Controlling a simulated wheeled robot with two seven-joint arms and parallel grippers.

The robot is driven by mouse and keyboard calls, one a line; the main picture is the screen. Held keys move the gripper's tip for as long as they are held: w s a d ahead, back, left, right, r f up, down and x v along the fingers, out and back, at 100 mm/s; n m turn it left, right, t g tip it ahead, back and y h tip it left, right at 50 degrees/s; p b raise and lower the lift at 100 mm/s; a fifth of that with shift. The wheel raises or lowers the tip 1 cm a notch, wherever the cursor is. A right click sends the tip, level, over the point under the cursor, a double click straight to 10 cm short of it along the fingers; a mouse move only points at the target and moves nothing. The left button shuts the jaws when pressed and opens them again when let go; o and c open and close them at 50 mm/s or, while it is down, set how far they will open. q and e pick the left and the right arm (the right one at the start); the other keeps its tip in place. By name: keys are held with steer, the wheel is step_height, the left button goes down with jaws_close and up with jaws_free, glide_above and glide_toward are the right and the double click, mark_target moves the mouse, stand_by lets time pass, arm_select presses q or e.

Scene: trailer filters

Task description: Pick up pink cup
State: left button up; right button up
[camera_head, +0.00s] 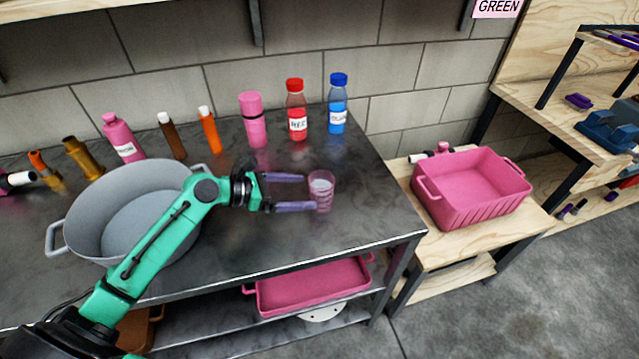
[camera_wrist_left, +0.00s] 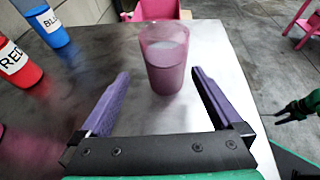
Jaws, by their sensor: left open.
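The pink cup (camera_head: 321,190) is see-through and stands upright on the dark metal table near its right end. In the left wrist view the cup (camera_wrist_left: 165,60) stands ahead, between the lines of the two purple fingers, with something pale inside. My left gripper (camera_head: 304,192) is open, its fingers pointing right at the cup. In the left wrist view the open left gripper (camera_wrist_left: 158,80) has bare table between its fingers, and the cup is at or just past the fingertips. I cannot tell whether a finger touches it.
A large grey pot (camera_head: 82,215) stands under my left arm. Red (camera_head: 297,118) and blue (camera_head: 337,105) bottles and a pink bottle (camera_head: 252,120) stand behind the cup. A pink bin (camera_head: 470,190) sits on a wooden table to the right.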

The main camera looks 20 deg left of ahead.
mark_target(310, 194)
arm_select(q)
steer(key=d, duration=0.2)
steer(key=shift+w+d+f, duration=0.2)
steer(key=shift+w+d, duration=0.05)
steer(key=shift+d, duration=0.05)
steer(key=x, duration=0.3)
steer(key=shift+w+a+f, duration=0.1)
steer(key=shift+f, duration=0.15)
steer(key=shift+w+f, duration=0.2)
steer(key=shift+s+r, duration=0.1)
steer(key=shift+c, duration=0.6)
steer(key=c, duration=1.4)
arm_select(e)
steer(key=shift+s+d+r, duration=0.1)
steer(key=shift+s+d, duration=0.1)
steer(key=shift+s, duration=0.25)
steer(key=shift+s+d, duration=0.2)
steer(key=shift+s, duration=0.25)
arm_select(q)
steer(key=shift+r, duration=0.1)
